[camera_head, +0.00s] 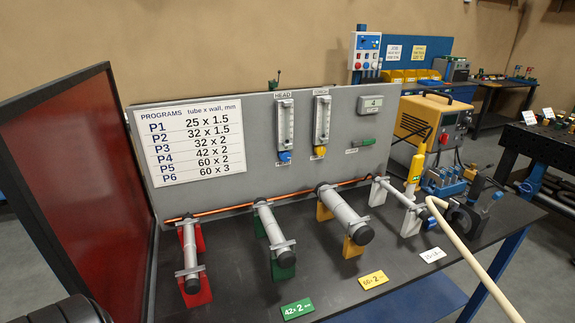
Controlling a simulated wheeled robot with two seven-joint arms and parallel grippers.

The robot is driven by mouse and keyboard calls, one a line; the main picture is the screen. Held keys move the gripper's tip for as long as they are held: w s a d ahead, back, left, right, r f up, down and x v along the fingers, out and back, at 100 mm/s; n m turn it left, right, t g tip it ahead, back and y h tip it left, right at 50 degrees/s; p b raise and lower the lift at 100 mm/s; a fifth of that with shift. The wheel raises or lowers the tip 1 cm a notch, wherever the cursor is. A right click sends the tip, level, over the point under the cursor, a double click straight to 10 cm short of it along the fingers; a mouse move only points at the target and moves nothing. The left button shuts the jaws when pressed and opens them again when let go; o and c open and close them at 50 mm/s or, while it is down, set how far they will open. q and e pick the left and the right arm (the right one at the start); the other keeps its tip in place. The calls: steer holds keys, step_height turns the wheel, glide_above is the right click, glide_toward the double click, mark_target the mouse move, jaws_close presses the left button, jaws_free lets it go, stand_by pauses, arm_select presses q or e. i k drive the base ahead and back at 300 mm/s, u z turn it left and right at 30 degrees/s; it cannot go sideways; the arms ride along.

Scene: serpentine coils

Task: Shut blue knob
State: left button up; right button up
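The blue knob (285,156) sits at the bottom of the flow meter labelled HEAD (285,124), on the upright grey panel (228,104) behind the bench. Nothing covers the knob, but it is too small to tell how far it is turned. A second flow meter (322,120) to its right has a yellow knob (320,151). Neither of my grippers can be made out in the view, and nothing touches the blue knob.
Several tube fixtures stand on the dark bench (235,300) before the panel, including a red one (192,262) and a yellow one (345,222). A dark red screen (80,170) closes the left side. A beige hose or rod (470,258) crosses the front right.

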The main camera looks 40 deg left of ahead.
mark_target(285, 156)
steer(key=z, duration=1.25)
steer(key=i, duration=2.25)
steer(key=u, duration=3.7)
